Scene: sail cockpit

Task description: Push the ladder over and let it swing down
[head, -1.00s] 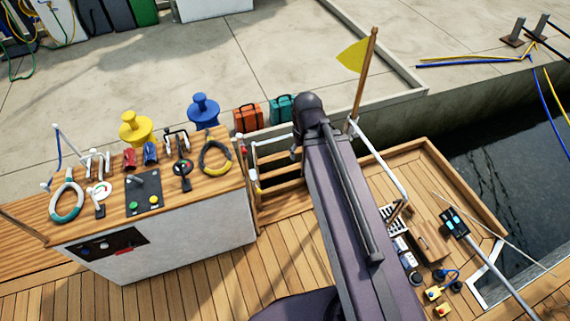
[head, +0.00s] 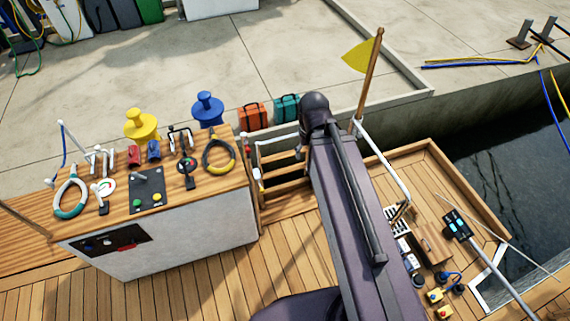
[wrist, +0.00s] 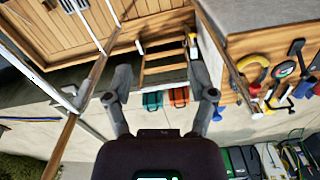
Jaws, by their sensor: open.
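The ladder (head: 284,172) has wooden treads and pale rail ends. It stands in the gap at the deck's edge, between the white console and the flagstaff. In the wrist view the ladder (wrist: 165,62) shows upside down, ahead of and between my fingers. My gripper (wrist: 160,76) is open with nothing between its fingers. I cannot tell whether a finger touches the ladder. In the head view my dark arm reaches out to the ladder's right side and hides part of it and the gripper.
The console (head: 185,235) with its wooden top and controls stands left of the ladder. The flagstaff (head: 368,75) and a white rail (head: 385,165) are close on the right. An orange case (head: 253,115) and a teal case (head: 287,107) stand on the quay beyond.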

